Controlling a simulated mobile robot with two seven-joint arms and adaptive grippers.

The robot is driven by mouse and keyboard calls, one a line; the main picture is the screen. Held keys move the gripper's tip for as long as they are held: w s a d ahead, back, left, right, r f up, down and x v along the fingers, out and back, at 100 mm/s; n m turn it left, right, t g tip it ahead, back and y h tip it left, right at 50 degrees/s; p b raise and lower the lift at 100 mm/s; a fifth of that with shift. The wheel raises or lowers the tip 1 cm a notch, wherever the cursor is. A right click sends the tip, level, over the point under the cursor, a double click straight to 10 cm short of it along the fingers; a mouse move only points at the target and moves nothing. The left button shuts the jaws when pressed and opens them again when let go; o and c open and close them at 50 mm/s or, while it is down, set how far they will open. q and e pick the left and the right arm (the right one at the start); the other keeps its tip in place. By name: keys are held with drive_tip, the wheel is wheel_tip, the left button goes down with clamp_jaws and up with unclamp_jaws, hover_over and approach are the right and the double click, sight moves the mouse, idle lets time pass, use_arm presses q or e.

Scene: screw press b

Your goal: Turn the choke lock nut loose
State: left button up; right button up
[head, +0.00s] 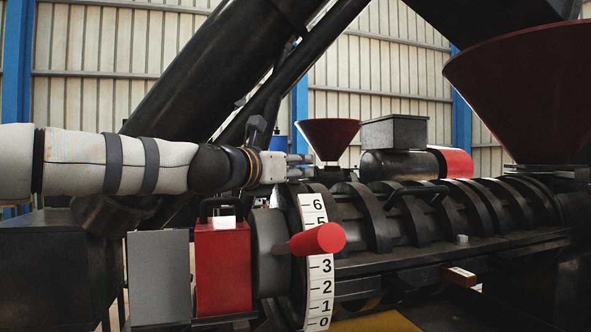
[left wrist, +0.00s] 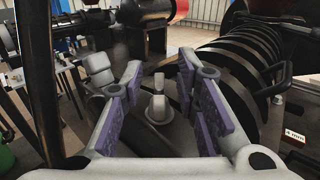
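My left gripper (head: 301,166) reaches in from the left above the choke's numbered scale ring (head: 318,290) in the head view. In the left wrist view the left gripper (left wrist: 160,75) is open, its purple-padded fingers wide apart. A pale grey stud with a wider round base, which looks like the choke lock nut (left wrist: 158,108), stands between the fingers, apart from both pads. I cannot make out the nut in the head view, where the gripper is in the way. A red choke handle (head: 318,239) sticks out in front of the scale, near the 4. My right gripper is not in view.
The ribbed black press barrel (head: 450,210) runs to the right, with a large dark-red hopper (head: 525,95) above it. A red block (head: 223,268) and a grey block (head: 159,278) stand left of the scale. A thick black slanted tube (head: 220,70) rises behind my arm.

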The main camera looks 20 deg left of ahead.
use_arm(q)
drive_tip(key=shift+w, duration=0.15)
drive_tip(key=shift+c, duration=0.3)
clamp_jaws()
drive_tip(key=shift+s+d+r+n+t+y+p, duration=0.15)
drive_tip(key=shift+n+y+p, duration=0.1)
drive_tip(key=shift+y, duration=0.15)
drive_tip(key=shift+a+r+n+t+y+p, duration=0.1)
drive_tip(key=shift+r+n+y+p, duration=0.05)
drive_tip(key=shift+n+y, duration=0.2)
drive_tip(key=shift+s+d+r+n+t+y+p, duration=0.1)
drive_tip(key=shift+r+n+y+p, duration=0.1)
drive_tip(key=shift+y, duration=0.25)
drive_tip(key=n+y, duration=0.2)
drive_tip(key=y, duration=0.1)
drive_tip(key=shift+w+f+p, duration=0.15)
drive_tip(key=shift+f+p, duration=0.05)
drive_tip(key=shift+p, duration=0.1)
drive_tip(key=shift+w+a+f+n+y, duration=0.15)
drive_tip(key=shift+n+y, duration=0.15)
drive_tip(key=shift+y, duration=0.25)
drive_tip(key=shift+s+a+f+n+y, duration=0.15)
drive_tip(key=shift+n+y, duration=0.15)
drive_tip(key=shift+y, duration=0.25)
drive_tip(key=shift+w, duration=0.1)
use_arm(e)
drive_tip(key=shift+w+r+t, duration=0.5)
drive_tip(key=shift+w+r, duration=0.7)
